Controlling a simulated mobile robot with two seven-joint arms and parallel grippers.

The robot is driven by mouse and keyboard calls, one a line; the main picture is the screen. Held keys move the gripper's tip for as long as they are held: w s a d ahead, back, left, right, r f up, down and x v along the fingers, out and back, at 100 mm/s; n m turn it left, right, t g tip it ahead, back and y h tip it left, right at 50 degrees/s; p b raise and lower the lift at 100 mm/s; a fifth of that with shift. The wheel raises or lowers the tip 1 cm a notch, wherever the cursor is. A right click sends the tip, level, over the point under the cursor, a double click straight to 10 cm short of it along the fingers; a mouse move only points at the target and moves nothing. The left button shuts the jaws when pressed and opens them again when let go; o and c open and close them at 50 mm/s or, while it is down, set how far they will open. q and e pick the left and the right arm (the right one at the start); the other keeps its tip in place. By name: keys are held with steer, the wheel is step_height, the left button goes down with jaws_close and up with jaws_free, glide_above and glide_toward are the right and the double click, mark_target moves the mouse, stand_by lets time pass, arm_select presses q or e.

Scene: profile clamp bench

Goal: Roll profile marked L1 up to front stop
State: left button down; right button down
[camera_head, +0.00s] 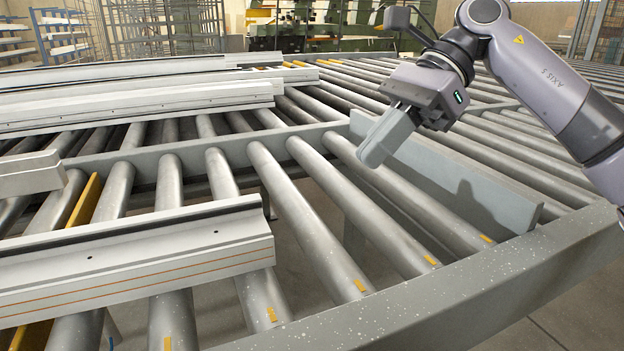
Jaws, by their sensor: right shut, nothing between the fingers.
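A long pale grey profile (150,262) with thin orange lines along its face lies across the rollers at the front left. Its right end is free, and its left part runs out of view. No L1 mark is readable. My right gripper (372,152) is shut and empty, just above the plate's far end. A pale grey block at the left edge, likely my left gripper (32,173), is cut off by the frame; its jaws are unclear.
More profiles (140,105) lie stacked on the rollers at the back left. A grey rail (460,290) borders the front right. A yellow bar (85,203) lies between rollers at the left. The rollers (325,220) between profile and plate are bare.

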steer(key=x, duration=0.9)
steer(key=shift+s+a+f, duration=0.15)
steer(key=shift+s+f, duration=0.05)
steer(key=a, duration=0.2)
steer(key=s+a, duration=0.1)
steer(key=a, duration=0.1)
steer(key=shift+s+f, duration=0.1)
steer(key=shift+s, duration=0.05)
steer(key=shift+a, duration=0.15)
